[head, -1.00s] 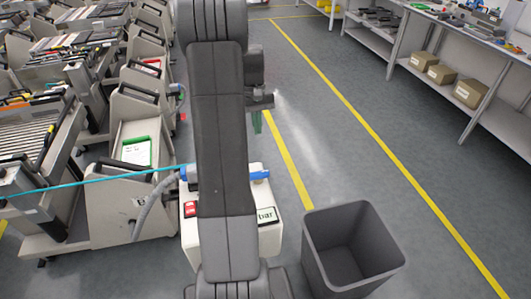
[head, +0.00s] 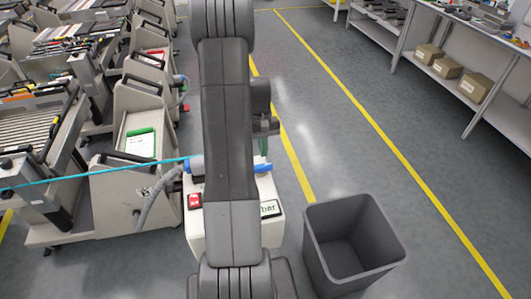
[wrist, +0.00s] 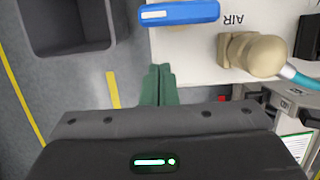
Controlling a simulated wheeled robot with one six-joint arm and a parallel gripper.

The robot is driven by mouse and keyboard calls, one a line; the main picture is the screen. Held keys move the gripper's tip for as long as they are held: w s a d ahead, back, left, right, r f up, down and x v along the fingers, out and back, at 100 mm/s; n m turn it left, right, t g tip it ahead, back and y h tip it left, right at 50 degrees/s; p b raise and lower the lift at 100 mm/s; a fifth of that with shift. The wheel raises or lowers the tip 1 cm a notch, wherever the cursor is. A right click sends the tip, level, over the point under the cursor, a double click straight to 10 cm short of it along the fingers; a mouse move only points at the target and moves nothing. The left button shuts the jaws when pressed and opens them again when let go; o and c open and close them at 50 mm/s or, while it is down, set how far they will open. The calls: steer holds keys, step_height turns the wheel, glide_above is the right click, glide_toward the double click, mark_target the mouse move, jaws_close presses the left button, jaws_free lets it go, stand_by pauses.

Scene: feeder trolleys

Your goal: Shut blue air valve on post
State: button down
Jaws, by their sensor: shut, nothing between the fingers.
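The blue valve handle (wrist: 180,12) lies lengthwise across the picture at the top of the wrist view, over the edge of the white post by the word AIR. In the head view its right end (head: 262,168) shows beside my arm, which hides the middle of the valve. The white post (head: 268,190) stands below. My gripper (wrist: 160,70) has its green fingers together and empty, short of the handle with a gap between. In the head view the green fingertips (head: 263,148) are just above the handle's right end.
A tan fitting (wrist: 250,55) with a teal hose (wrist: 300,77) sits on the post beside the handle. The hose (head: 95,173) runs left to the trolleys (head: 125,190). A grey bin (head: 318,245) stands right of the post.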

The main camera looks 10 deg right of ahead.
mark_target(261, 168)
steer(key=shift+s+d+r, duration=0.1)
steer(key=shift+s+r, duration=0.1)
steer(key=shift+s, duration=1.35)
steer(key=shift+s+d+m, duration=0.15)
steer(key=shift+m, duration=0.45)
steer(key=shift+s+d+m, duration=0.1)
steer(key=shift+d+m, duration=0.05)
steer(key=shift+m, duration=0.45)
steer(key=shift+s+d+m+y, duration=0.2)
steer(key=shift+m+y, duration=0.2)
steer(key=shift+m, duration=0.4)
steer(key=s+m, duration=0.1)
steer(key=m, duration=0.2)
steer(key=s+m+t+y+b, duration=0.1)
steer(key=m, duration=0.2)
steer(key=s+m, duration=0.1)
steer(key=m, duration=0.3)
steer(key=shift+s+d+t+y, duration=0.1)
steer(key=shift+d+t+y, duration=0.2)
steer(key=shift+t+y, duration=0.1)
steer(key=m, duration=0.2)
steer(key=s+m, duration=0.1)
steer(key=shift+a+t, duration=0.25)
steer(key=shift+t, duration=0.05)
steer(key=shift+s, duration=0.1)
steer(key=shift+s+a, duration=0.1)
steer(key=shift+a, duration=0.05)
